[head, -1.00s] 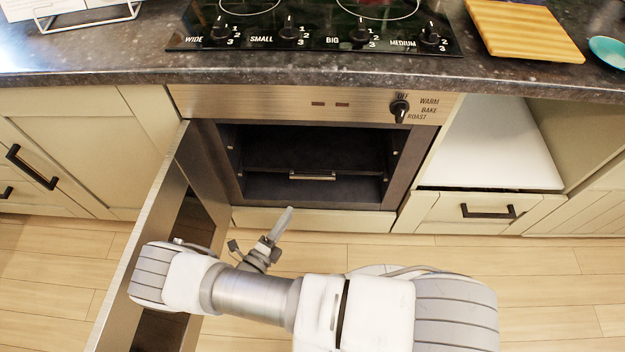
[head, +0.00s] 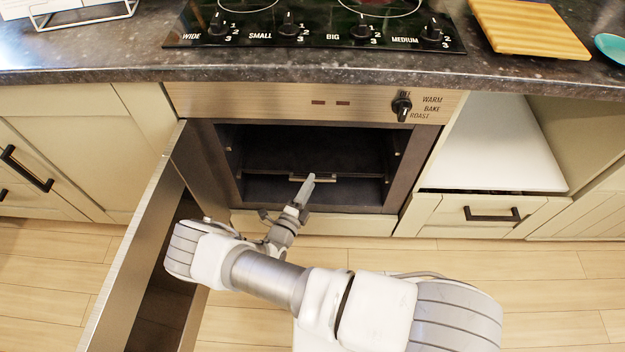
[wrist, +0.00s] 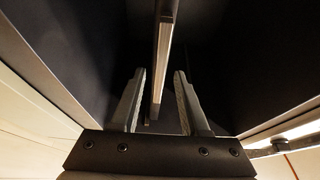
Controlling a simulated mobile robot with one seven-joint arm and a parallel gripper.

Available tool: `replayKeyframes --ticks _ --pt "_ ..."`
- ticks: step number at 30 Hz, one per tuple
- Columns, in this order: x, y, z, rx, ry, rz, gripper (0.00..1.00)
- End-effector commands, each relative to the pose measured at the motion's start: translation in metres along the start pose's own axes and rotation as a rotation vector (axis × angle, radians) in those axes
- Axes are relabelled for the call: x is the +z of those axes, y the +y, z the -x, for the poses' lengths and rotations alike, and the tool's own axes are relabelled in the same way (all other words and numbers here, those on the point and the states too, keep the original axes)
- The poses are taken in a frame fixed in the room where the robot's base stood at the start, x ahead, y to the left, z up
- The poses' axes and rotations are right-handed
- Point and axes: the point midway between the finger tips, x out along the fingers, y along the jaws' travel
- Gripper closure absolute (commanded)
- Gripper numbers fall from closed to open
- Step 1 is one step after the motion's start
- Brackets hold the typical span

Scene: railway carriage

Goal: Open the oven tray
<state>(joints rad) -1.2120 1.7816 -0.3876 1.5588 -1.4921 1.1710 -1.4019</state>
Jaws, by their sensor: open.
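The oven (head: 300,103) stands open, with its door (head: 135,245) swung out to the left. Inside, the dark oven tray (head: 275,162) lies in the cavity, with a thin metal handle (head: 329,180) along its front edge. My gripper (head: 309,178) is at the oven's mouth, its fingertips overlapping part of the handle in the head view. In the wrist view my gripper (wrist: 159,72) is open, with one finger on each side of the handle (wrist: 161,60).
The open door stands close to the left of my arm. A stone counter (head: 330,72) with a black cooktop overhangs the oven. At the right are a white surface (head: 500,150) and a drawer front with a black handle (head: 492,215). Wooden floor (head: 400,255) is free in front.

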Motion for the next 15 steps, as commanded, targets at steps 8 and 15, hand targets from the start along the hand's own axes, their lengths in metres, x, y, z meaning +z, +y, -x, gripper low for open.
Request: replayKeyframes --ticks 8,15 --pt "0.001 0.000 -0.026 0.000 -0.001 -0.001 0.55" --pt "0.001 0.000 -0.028 0.000 -0.001 -0.001 0.55"
